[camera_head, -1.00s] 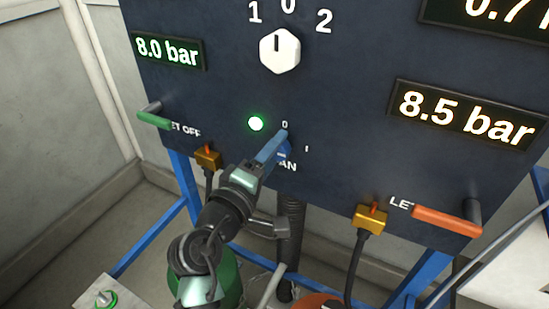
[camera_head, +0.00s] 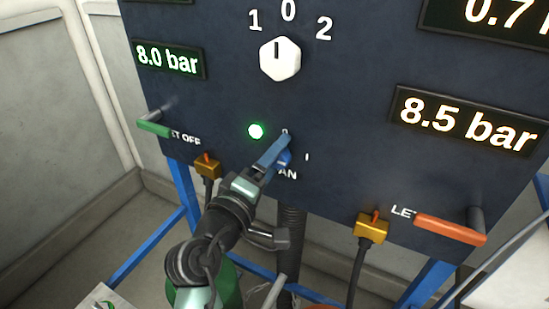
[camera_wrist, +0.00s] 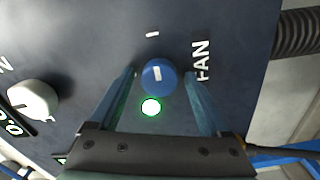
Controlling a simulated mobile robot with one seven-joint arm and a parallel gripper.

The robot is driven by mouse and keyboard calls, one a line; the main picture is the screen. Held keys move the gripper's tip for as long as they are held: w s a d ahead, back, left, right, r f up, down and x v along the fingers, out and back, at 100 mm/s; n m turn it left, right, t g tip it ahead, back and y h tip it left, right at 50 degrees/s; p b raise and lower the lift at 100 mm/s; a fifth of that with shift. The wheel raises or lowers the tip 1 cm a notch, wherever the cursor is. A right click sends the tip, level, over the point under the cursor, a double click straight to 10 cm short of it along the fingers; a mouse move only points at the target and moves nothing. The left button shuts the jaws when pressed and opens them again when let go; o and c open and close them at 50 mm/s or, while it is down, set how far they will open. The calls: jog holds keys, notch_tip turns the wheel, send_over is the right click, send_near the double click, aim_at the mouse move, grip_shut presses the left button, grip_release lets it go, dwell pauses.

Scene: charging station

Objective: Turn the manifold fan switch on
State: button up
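The fan switch is a round blue knob (camera_wrist: 158,77) with a white mark, on the dark panel. In the wrist view its mark runs roughly in line with the "I" label (camera_wrist: 152,34). My gripper (camera_wrist: 160,71) is open, with one blue finger on each side of the knob and a narrow gap on both sides. In the head view my gripper (camera_head: 276,152) reaches the panel from below, and its fingers partly hide the knob (camera_head: 285,157), the "0" label and the "FAN" lettering. A green lamp (camera_head: 256,131) beside the knob is lit; it also shows in the wrist view (camera_wrist: 151,107).
A white selector knob (camera_head: 280,59) sits above, pointing to 0. A green lever (camera_head: 154,130) is at left and an orange lever (camera_head: 450,229) at right. A dark hose (camera_head: 291,240) hangs under the panel.

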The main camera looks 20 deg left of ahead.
jog(key=s+a+b, duration=0.2)
jog(key=s, duration=1)
jog(key=shift+s+a, duration=0.2)
jog(key=shift+s, duration=0.15)
jog(key=shift+r, duration=0.15)
jog(key=w+d+r+m+t+y+p, duration=0.15)
jog(key=d+r+m, duration=0.25)
jog(key=r, duration=0.7)
jog(key=w+d+r+m+t+p, duration=0.2)
jog(key=w+d+r+m+t, duration=0.15)
jog(key=r, duration=0.75)
jog(key=s+d+r+m+t+y, duration=0.1)
jog(key=s+d+r+m+t, duration=0.1)
jog(key=r, duration=0.7)
jog(key=s+d+r+m+t+y+p, duration=0.1)
jog(key=s+d+r+m+t, duration=0.1)
jog(key=s+d+r, duration=0.3)
notch_tip(320, 180, up, 4)
jog(key=shift+s+d+f+m+t, duration=0.1)
jog(key=shift+s+d+m+t, duration=0.35)
jog(key=shift+s, duration=0.7)
jog(key=shift+a, duration=0.15)
